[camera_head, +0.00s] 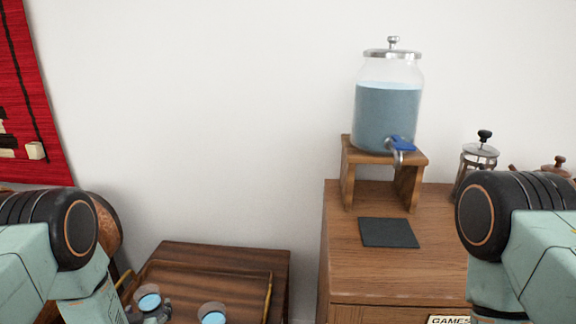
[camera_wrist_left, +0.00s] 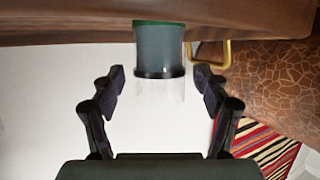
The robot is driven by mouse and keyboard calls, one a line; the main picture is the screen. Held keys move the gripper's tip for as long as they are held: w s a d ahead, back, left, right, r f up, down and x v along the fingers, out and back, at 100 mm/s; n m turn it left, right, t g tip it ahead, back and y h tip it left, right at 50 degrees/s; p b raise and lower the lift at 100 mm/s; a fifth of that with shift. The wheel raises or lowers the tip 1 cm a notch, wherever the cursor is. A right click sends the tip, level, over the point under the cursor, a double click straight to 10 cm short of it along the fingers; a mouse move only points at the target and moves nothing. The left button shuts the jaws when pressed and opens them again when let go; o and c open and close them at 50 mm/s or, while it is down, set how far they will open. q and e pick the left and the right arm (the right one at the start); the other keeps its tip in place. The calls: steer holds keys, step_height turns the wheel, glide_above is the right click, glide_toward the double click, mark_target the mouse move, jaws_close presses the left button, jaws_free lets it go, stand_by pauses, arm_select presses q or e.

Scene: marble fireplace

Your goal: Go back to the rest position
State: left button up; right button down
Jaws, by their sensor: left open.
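My left gripper (camera_head: 150,311) is low in the head view, close to a clear glass of blue liquid (camera_head: 148,298) on the wooden tray (camera_head: 205,268). In the left wrist view the gripper (camera_wrist_left: 160,78) is open. The glass (camera_wrist_left: 160,52) appears upside down between its two fingers, with a visible gap on each side. The fingers do not touch it. Whether the glass is level with the fingertips or beyond them is hard to tell. My right arm enters at the right of the head view; its gripper is out of view.
A second glass of blue liquid (camera_head: 212,314) stands to the right on the tray. A wooden cabinet (camera_head: 345,270) holds a drink dispenser (camera_head: 388,115) on a wooden stand (camera_head: 347,165), a dark mat (camera_head: 389,233) and a French press (camera_head: 478,158).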

mark_target(150, 294)
arm_select(q)
steer(key=b+x, duration=0.1)
steer(key=x, duration=0.2)
steer(key=shift+w+f, duration=0.1)
steer(key=shift+f, duration=0.05)
steer(key=shift+r+p, duration=0.5)
steer(key=shift+r, duration=0.7)
steer(key=shift+f, duration=0.15)
